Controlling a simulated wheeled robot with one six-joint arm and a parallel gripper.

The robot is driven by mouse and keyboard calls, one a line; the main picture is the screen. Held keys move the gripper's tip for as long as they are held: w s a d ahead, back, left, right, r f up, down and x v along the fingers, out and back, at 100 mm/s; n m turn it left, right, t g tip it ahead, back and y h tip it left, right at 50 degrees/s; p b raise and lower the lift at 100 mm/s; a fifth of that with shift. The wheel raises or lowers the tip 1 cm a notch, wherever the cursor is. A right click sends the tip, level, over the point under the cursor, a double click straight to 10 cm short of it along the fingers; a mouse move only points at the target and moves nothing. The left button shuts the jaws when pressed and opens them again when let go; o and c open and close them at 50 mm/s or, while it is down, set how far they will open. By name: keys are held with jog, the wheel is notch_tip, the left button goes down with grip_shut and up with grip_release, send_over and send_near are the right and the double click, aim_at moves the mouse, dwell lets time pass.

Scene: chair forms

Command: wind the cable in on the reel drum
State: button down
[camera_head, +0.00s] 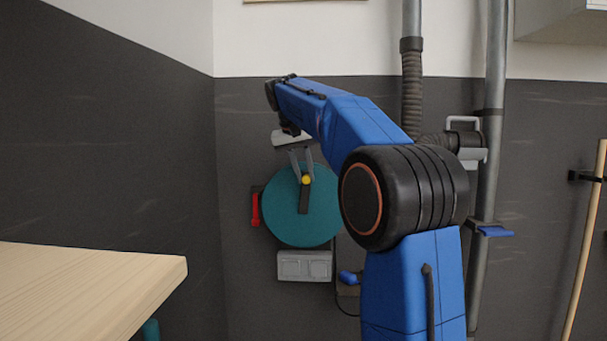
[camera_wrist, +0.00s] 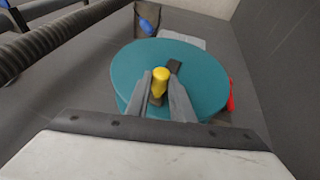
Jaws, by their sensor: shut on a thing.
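The reel drum (camera_head: 285,219) is a teal disc on the dark wall, left of my blue arm in the head view. It also fills the middle of the wrist view (camera_wrist: 200,75). A dark crank arm (camera_head: 303,200) lies on its face and carries a yellow knob (camera_head: 306,180). My gripper (camera_head: 300,164) reaches down from above, with its two grey fingers at the knob. In the wrist view the fingers (camera_wrist: 160,90) stand on either side of the yellow knob (camera_wrist: 160,82) and are shut on it. The cable on the drum is hidden behind the disc.
A red lever (camera_head: 255,208) sits at the drum's left edge. A grey socket box (camera_head: 304,265) is below it, with a blue plug (camera_head: 348,277) and thin black cable beside it. Vertical pipes (camera_head: 492,150) stand at right. A wooden tabletop (camera_head: 80,290) fills the lower left.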

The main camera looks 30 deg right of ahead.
aim_at(320, 176)
jog(key=shift+s+d+f+t+y, duration=0.15)
jog(key=shift+s+d+t+y, duration=0.15)
jog(key=shift+s+d+y, duration=0.3)
jog(key=shift+s+d+f+t+y, duration=0.15)
jog(key=shift+s+d+t+y, duration=0.2)
jog(key=shift+d, duration=0.35)
jog(key=shift+s+d+f+y, duration=0.3)
jog(key=shift+s+d, duration=0.1)
jog(key=shift+d, duration=0.3)
jog(key=shift+m, duration=0.3)
jog(key=c, duration=1.5)
grip_release()
jog(key=shift+c, duration=0.2)
jog(key=shift+r, duration=0.1)
jog(key=v, duration=1.7)
jog(key=shift+s, duration=0.2)
jog(key=shift+a, duration=0.1)
